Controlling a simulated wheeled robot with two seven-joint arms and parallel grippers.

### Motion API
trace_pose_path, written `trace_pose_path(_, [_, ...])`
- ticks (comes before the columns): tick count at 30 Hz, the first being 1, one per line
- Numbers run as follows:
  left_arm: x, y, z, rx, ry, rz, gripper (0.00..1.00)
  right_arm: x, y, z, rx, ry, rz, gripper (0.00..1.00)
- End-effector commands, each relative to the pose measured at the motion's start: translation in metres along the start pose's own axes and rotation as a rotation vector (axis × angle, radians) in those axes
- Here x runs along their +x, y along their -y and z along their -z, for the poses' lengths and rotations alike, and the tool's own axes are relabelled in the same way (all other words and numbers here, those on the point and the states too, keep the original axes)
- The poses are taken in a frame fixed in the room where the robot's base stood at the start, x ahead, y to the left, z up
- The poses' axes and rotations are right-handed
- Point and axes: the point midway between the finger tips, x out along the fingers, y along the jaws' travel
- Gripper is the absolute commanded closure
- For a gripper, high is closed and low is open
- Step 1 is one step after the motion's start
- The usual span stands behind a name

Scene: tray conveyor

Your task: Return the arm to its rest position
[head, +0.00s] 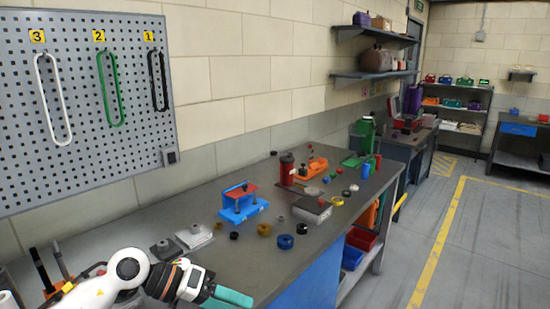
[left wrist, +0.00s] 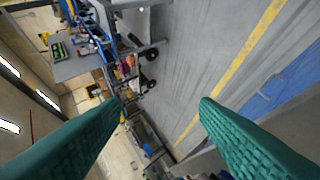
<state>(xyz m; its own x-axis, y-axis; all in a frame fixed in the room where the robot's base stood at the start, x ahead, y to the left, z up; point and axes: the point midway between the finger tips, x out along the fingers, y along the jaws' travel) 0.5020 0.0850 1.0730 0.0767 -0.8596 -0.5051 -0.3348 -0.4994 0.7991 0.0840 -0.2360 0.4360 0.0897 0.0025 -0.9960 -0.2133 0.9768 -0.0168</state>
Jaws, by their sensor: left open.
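My left arm comes in at the bottom left of the head view. Its left gripper (head: 228,299) has teal fingers and is over the near edge of the workbench (head: 215,265). In the left wrist view the two teal fingers of the left gripper (left wrist: 160,112) stand wide apart with nothing between them. Floor and distant furniture show beyond them. My right gripper is in neither view.
The bench holds a blue fixture (head: 240,207), a red cylinder (head: 287,168), an orange fixture (head: 311,166) and several small rings. A pegboard (head: 80,100) with belts hangs on the wall. The floor (head: 480,230) at right is open.

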Motion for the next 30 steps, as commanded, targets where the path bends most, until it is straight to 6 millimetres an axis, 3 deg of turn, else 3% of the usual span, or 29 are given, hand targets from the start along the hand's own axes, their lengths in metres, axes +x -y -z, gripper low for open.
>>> trace_pose_path(1, [0.017,-0.026,-0.004,-0.037,-0.066,-0.166,0.45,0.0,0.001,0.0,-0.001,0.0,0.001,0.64])
trace_pose_path(4, [0.02,-0.071,0.004,-0.156,-0.253,-0.469,0.45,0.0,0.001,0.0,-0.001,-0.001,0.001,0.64])
trace_pose_path(7, [0.002,-0.091,0.019,-0.342,-0.468,-0.715,0.45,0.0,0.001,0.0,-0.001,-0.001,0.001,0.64])
trace_pose_path(9, [-0.017,-0.087,0.028,-0.509,-0.627,-0.847,0.45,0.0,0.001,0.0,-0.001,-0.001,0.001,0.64])
trace_pose_path(11, [-0.033,-0.071,0.032,-0.674,-0.768,-0.931,0.45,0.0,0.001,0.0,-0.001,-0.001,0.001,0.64])
trace_pose_path(13, [-0.05,-0.04,0.031,-0.887,-0.934,-0.989,0.45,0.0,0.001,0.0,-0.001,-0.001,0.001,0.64])
trace_pose_path(17, [-0.065,0.037,-0.001,-1.33,-1.218,-0.976,0.45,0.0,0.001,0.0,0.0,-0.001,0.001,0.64])
trace_pose_path(18, [-0.065,0.062,-0.019,-1.474,-1.296,-0.938,0.45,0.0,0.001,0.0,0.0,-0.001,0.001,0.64])
trace_pose_path(22, [-0.055,0.123,-0.092,-1.894,-1.472,-0.744,0.45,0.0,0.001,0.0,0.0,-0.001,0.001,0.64])
trace_pose_path(25, [-0.044,0.146,-0.144,-2.125,-1.533,-0.579,0.45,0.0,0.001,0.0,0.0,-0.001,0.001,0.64])
trace_pose_path(30, [-0.031,0.16,-0.212,-2.386,-1.564,-0.335,0.45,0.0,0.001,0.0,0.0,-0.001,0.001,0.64])
